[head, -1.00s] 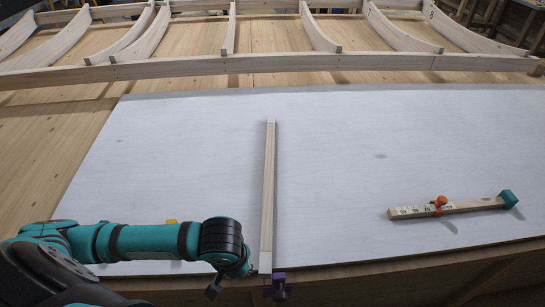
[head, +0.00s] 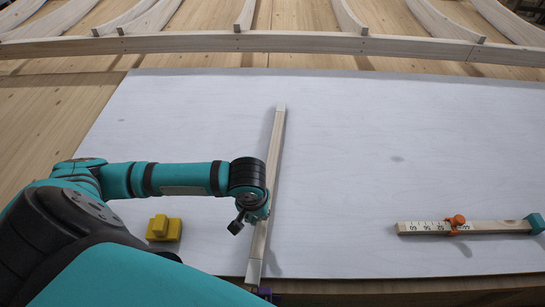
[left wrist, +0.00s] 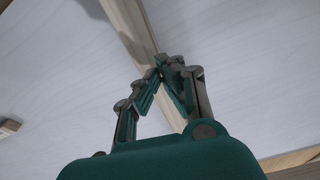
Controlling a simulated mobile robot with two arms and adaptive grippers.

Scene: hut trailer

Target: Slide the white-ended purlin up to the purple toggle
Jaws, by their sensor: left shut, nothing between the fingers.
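My left gripper (head: 238,226) is shut and empty, close to the left side of the purlin. In the left wrist view its closed fingertips (left wrist: 168,64) show against the purlin (left wrist: 136,32); contact is unclear. My right gripper is not in view.
A yellow block (head: 164,228) sits on the white sheet (head: 345,170) beneath my left arm. A wooden ruler-like piece with an orange clamp (head: 457,221) and teal end lies at right. A wooden frame beam (head: 300,42) crosses the back.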

